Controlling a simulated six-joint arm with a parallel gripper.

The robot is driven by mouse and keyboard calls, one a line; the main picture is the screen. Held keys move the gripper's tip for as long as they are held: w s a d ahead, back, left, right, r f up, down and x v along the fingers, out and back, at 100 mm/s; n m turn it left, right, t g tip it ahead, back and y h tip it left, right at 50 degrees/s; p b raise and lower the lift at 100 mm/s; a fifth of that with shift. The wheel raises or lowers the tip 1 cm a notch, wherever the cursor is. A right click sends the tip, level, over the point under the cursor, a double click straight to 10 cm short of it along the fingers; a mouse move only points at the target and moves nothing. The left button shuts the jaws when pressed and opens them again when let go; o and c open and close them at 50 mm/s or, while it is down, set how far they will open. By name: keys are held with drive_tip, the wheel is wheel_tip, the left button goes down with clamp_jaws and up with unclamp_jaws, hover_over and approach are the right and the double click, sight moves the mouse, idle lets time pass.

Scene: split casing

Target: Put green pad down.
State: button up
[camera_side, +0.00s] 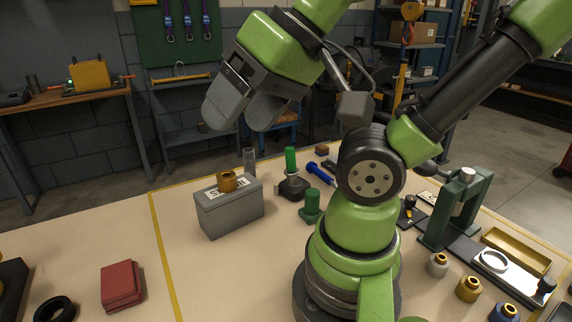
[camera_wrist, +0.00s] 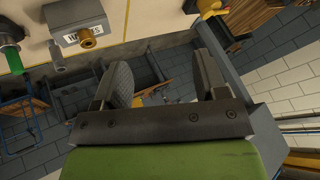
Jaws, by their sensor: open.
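My gripper (camera_side: 243,112) is raised high above the far side of the table, over the grey box. In the wrist view my gripper (camera_wrist: 163,75) has its two fingers wide apart, with nothing between them. I cannot make out a flat green pad for certain in either view. A green upright cylinder (camera_side: 291,160) stands on a dark base behind the box. A shorter green block-like part (camera_side: 312,205) stands on the table between the box and my arm. Both are well below and apart from my gripper.
The grey labelled box (camera_side: 230,208) has a brass-coloured ring on top and also shows in the wrist view (camera_wrist: 70,22). A red block (camera_side: 122,286) and a black ring (camera_side: 54,309) lie at left. A green press frame (camera_side: 455,210) stands at right. The table's front middle is clear.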

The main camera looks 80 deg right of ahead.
wheel_tip(320, 180, down, 6)
drive_tip(key=w+d+n+g+h, duration=0.2)
drive_tip(key=d+g, duration=0.1)
drive_tip(key=g, duration=0.3)
drive_tip(key=n+g+h, duration=0.8)
drive_tip(key=n+h, duration=0.7)
drive_tip(key=h, duration=0.2)
approach(308, 201)
drive_tip(key=shift+x, duration=0.85)
drive_tip(key=shift+s+d+r+n, duration=0.1)
drive_tip(key=shift+s+d+n, duration=0.1)
drive_tip(key=shift+d+n, duration=0.1)
drive_tip(key=shift+x, duration=4.7)
drive_tip(key=shift+f, duration=0.2)
drive_tip(key=shift+c, duration=0.5)
drive_tip(key=c, duration=1)
